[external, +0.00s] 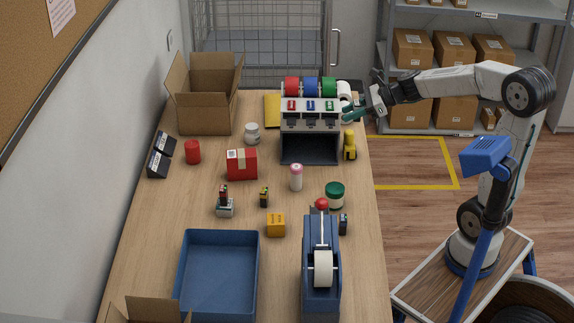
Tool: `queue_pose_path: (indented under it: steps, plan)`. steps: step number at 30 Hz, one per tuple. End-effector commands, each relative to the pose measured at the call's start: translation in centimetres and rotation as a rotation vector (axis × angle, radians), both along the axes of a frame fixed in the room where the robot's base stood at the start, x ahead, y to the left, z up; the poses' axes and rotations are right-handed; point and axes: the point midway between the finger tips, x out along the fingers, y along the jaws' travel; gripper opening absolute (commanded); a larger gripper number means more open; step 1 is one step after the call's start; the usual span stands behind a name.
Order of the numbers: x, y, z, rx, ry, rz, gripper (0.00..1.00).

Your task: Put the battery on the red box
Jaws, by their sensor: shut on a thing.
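My gripper (350,114) is at the right side of the grey tape-roll stand, above the counter's far right part. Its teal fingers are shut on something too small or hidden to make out.
The tape-roll stand (309,118) is close left of my gripper, and a yellow bottle-like item (349,147) is below it. A white-pink bottle (296,177), green-lidded jar (335,195), blue tray (219,272) and blue tape dispenser (321,262) occupy the counter.

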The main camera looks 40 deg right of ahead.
Motion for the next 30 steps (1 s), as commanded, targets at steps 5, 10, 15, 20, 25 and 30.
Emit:
queue_pose_path:
  steps: [5, 10, 15, 20, 25, 30]
  plan:
    - [3.1, 1.6, -0.2, -0.015, 0.008, -0.083, 0.08]
    - [6.3, 3.8, -0.3, -0.026, 0.015, -0.194, 0.08]
    - [10.1, 7.5, -0.3, -0.030, 0.019, -0.354, 0.08]
    - [12.5, 11.6, -0.3, -0.022, 0.018, -0.526, 0.08]
    - [13.3, 15.0, -0.2, -0.013, 0.011, -0.665, 0.08]
    - [13.2, 17.9, -0.2, -0.001, 0.002, -0.773, 0.08]
